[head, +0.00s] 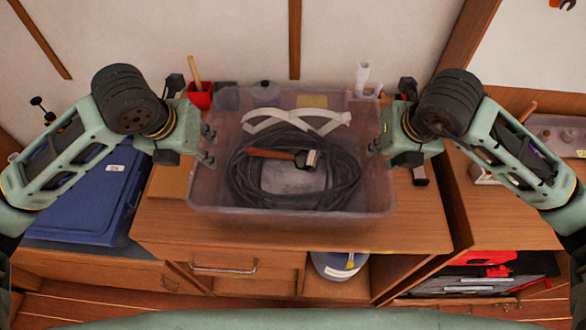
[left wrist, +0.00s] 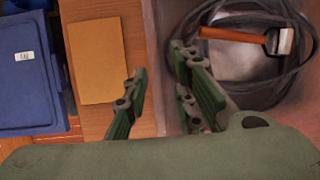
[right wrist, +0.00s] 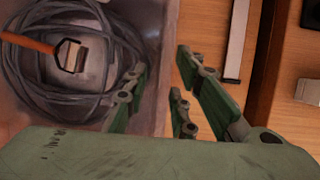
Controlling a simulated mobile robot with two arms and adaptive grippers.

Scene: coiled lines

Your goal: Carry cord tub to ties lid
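The cord tub (head: 290,206) is a translucent greyish-pink bin on the wooden cabinet top. It holds a coil of dark cord (head: 240,176), a brush with an orange-brown handle (head: 272,153) and white strips (head: 290,117). My left gripper (head: 208,146) is open at the tub's left wall, its fingers either side of that wall in the left wrist view (left wrist: 157,65). My right gripper (head: 378,147) is likewise open around the right wall, as the right wrist view (right wrist: 162,66) shows. Contact with the walls cannot be told. A blue lidded box (head: 85,192) with a small unreadable label stands at left; it may be the ties lid.
Behind the tub stand a red cup (head: 199,97) with a wooden handle and white rolls (head: 362,78). A tan board (head: 170,181) lies left of it, a small dark-and-silver item (head: 420,175) right. A red and black case (head: 490,270) sits low at right.

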